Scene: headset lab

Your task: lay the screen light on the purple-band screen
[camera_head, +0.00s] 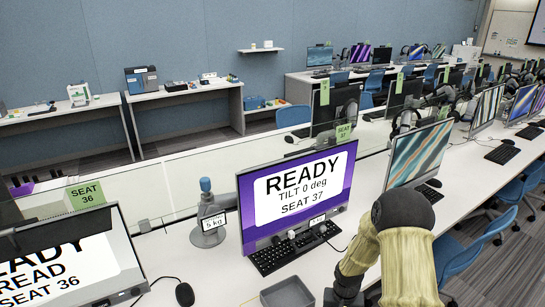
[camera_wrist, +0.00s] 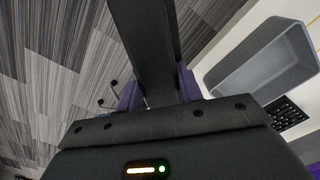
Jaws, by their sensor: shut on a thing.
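The purple-band screen (camera_head: 246,187) stands on the desk, upright, reading "READY, TILT 0 deg, SEAT 37". In the wrist view my gripper (camera_wrist: 160,88) has its purple fingers shut on a long dark bar, which looks like the screen light (camera_wrist: 146,40). The bar runs away from the fingers to the top edge of that view. In the head view my arm is at the lower right, in front of and right of the screen. The fingertips and the bar cannot be made out there. Nothing shows lying on the screen's top edge.
A grey tray (camera_head: 287,293) lies on the desk in front of the keyboard (camera_head: 295,248); it also shows in the wrist view (camera_wrist: 262,65). A weighted stand (camera_head: 208,222) is left of the screen. Another screen (camera_head: 418,155) stands to the right. A glass divider (camera_head: 180,172) runs behind.

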